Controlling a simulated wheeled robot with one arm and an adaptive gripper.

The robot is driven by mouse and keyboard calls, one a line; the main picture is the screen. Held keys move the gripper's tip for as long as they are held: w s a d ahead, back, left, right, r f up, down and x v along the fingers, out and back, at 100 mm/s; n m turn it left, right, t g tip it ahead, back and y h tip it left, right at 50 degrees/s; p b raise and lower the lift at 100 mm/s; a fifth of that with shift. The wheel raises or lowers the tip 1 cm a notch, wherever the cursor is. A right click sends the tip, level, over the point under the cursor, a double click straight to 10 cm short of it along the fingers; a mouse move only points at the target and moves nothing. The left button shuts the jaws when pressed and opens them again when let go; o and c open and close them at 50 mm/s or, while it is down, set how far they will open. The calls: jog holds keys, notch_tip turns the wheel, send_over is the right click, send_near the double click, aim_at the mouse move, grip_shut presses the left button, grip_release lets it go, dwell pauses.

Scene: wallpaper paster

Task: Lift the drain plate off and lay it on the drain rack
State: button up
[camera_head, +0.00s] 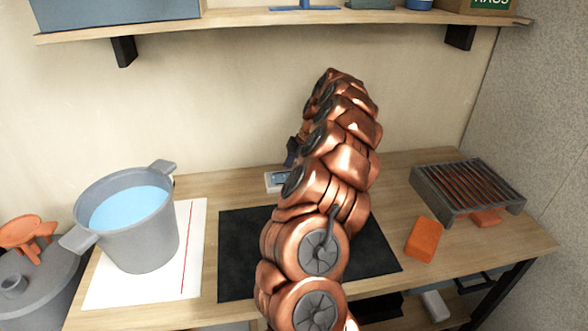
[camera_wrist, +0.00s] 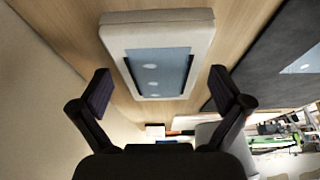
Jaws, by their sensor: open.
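A small white box with a blue-grey panel (camera_wrist: 160,72) fills the upper middle of the wrist view; pale spots show on the panel. In the head view the white box (camera_head: 271,188) lies on the bench near the back wall, partly hidden by my arm. I cannot tell for sure whether its panel is the drain plate. My gripper (camera_wrist: 160,90) is open, its dark fingers on either side of the box, with gaps and no visible contact. In the head view my gripper is mostly hidden behind my arm. A grey slatted rack (camera_head: 468,190), likely the drain rack, stands at the bench's right.
A grey pot (camera_head: 140,235) of blue liquid stands on a white sheet (camera_head: 194,270) at left. A black mat (camera_head: 238,260) lies mid-bench under my arm. An orange block (camera_head: 425,240) lies beside the rack. A shelf (camera_head: 240,19) overhangs the back.

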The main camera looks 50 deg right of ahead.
jog(key=c, duration=1.1)
